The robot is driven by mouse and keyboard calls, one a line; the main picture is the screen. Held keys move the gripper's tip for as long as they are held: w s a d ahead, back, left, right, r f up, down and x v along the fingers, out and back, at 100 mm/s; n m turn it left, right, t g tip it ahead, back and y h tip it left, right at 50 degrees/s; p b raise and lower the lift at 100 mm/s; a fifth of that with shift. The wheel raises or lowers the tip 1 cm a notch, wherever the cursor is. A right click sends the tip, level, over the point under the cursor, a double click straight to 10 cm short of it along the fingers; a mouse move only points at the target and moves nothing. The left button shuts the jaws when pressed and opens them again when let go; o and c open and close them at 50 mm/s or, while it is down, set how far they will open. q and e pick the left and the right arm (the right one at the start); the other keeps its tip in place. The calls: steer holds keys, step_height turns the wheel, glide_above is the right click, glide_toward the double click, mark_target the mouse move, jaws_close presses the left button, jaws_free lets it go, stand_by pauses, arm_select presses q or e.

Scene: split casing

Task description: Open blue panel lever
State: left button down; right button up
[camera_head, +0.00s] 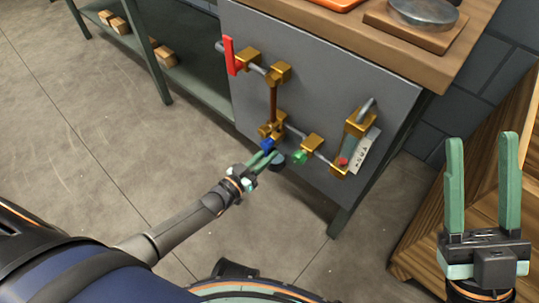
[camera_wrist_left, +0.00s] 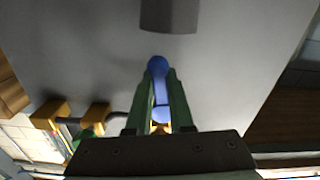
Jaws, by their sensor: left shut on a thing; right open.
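The blue lever (camera_head: 267,145) sits low on the grey panel (camera_head: 330,65), below a vertical brass pipe. My left gripper (camera_head: 268,158) is at the lever with its green fingers closed around it. In the left wrist view the blue lever (camera_wrist_left: 159,85) lies lengthwise between the two fingers (camera_wrist_left: 161,90), its rounded end showing past the tips. The fingers hide part of the lever in the head view. My right gripper (camera_head: 482,150) is open and empty at the right, with its fingers pointing up, away from the panel.
The panel also carries a red lever (camera_head: 229,56), a green knob (camera_head: 300,157) and a brass gauge column (camera_head: 354,140). A wooden worktop (camera_head: 390,45) lies above. A shelf with wooden blocks (camera_head: 165,57) stands left. A wooden crate (camera_head: 480,190) is at the right.

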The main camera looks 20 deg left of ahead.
arm_select(q)
steer(key=shift+a+m, duration=0.3)
steer(key=shift+m, duration=0.6)
steer(key=c, duration=0.8)
jaws_free()
steer(key=shift+w, duration=0.1)
steer(key=p+v, duration=0.3)
steer(key=v, duration=0.9)
steer(key=shift+s, duration=0.25)
arm_select(e)
steer(key=shift+d+r+n, duration=0.2)
steer(key=shift+r+n, duration=0.1)
steer(key=shift+r, duration=1.6)
arm_select(q)
steer(key=shift+a+r, duration=0.1)
arm_select(e)
steer(key=shift+s+a+f, duration=0.1)
